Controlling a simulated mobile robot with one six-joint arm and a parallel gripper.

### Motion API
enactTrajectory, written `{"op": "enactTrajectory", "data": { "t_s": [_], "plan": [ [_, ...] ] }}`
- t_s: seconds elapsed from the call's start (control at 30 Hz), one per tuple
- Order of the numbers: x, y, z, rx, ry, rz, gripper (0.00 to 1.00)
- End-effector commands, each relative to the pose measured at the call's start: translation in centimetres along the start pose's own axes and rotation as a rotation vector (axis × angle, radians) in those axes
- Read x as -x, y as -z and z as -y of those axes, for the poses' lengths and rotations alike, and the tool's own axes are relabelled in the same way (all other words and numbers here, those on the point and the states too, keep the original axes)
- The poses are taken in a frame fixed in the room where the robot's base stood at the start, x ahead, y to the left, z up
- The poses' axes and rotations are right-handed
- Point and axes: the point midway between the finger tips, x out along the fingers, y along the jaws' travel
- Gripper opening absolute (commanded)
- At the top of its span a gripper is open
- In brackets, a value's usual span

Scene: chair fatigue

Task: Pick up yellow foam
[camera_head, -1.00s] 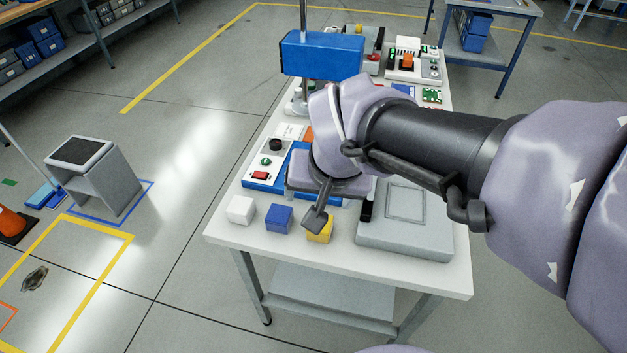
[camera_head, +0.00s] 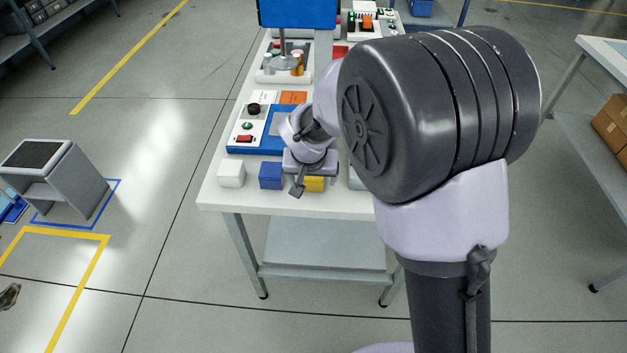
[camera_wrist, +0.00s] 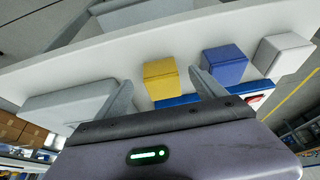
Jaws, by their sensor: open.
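The yellow foam (camera_head: 314,184) is a small block near the front edge of the white table (camera_head: 222,197), partly hidden under my gripper in the head view. In the wrist view the yellow foam (camera_wrist: 160,78) shows between my two open fingers, a little beyond them. My gripper (camera_wrist: 163,92) is open and empty, with one finger on each side of the foam. I cannot tell whether a finger touches it.
A blue block (camera_head: 271,175) stands just left of the foam, and a white block (camera_head: 231,174) further left. A grey flat box (camera_wrist: 70,105) lies on the other side of the foam. A blue tray with a control panel (camera_head: 245,140) sits behind.

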Motion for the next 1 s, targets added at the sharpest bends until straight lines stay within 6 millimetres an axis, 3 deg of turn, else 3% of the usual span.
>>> {"op": "enactTrajectory", "data": {
  "t_s": [0.2,0.43,0.77,1.0],
  "plan": [
    [-4.4,-0.1,0.1,-0.001,-0.002,0.002,0.80],
    [-4.7,0.1,0.1,-0.001,0.000,0.000,0.80],
    [-4.7,0.1,0.1,-0.001,0.000,0.000,0.17],
    [-4.6,0.1,0.1,-0.001,0.000,0.000,0.14]
  ]
}}
